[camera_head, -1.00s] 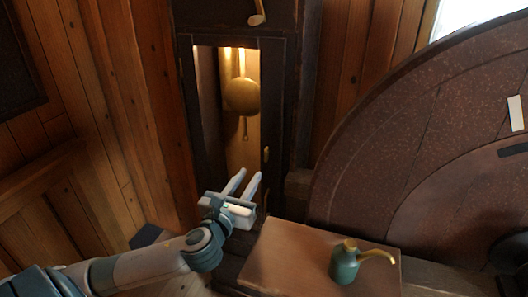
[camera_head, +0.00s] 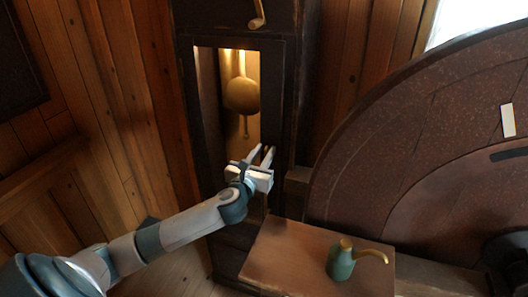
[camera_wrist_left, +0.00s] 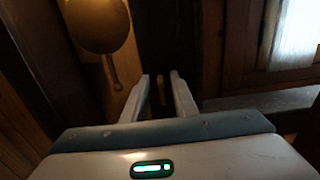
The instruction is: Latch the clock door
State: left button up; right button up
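The clock door (camera_head: 272,90) is a dark wooden frame around a lit opening in the tall clock case. I cannot tell whether it sits fully closed. A brass pendulum (camera_head: 241,95) hangs inside and also shows in the left wrist view (camera_wrist_left: 98,22). My left gripper (camera_head: 263,150) is at the right side of the door frame, at the height of the small brass latch seen earlier, which its fingers now hide. In the left wrist view its two fingers (camera_wrist_left: 160,82) are apart, with dark wood beyond them. I cannot make out contact. My right gripper is not in view.
A low wooden top (camera_head: 290,258) in front of the clock carries a green oil can (camera_head: 341,263) with a brass spout. A large reddish-brown wheel (camera_head: 400,150) stands on the right. A brass handle (camera_head: 258,12) is above the door. Plank walls are behind.

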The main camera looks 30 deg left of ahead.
pick_arm(q)
grip_shut()
jog(key=shift+n, duration=0.4)
jog(key=n, duration=0.2)
jog(key=shift+s+a+n, duration=0.1)
jog(key=shift+a+n, duration=0.2)
jog(key=shift+n, duration=0.1)
jog(key=n, duration=0.3)
jog(key=shift+a+f+n, duration=0.2)
jog(key=shift+n, duration=0.1)
jog(key=n, duration=0.5)
jog(key=shift+s+a+f, duration=0.1)
jog(key=shift+a+f, duration=0.2)
jog(key=n, duration=0.5)
jog(key=shift+a+f+n, duration=0.1)
jog(key=shift+f+n, duration=0.2)
jog(key=shift+f, duration=0.1)
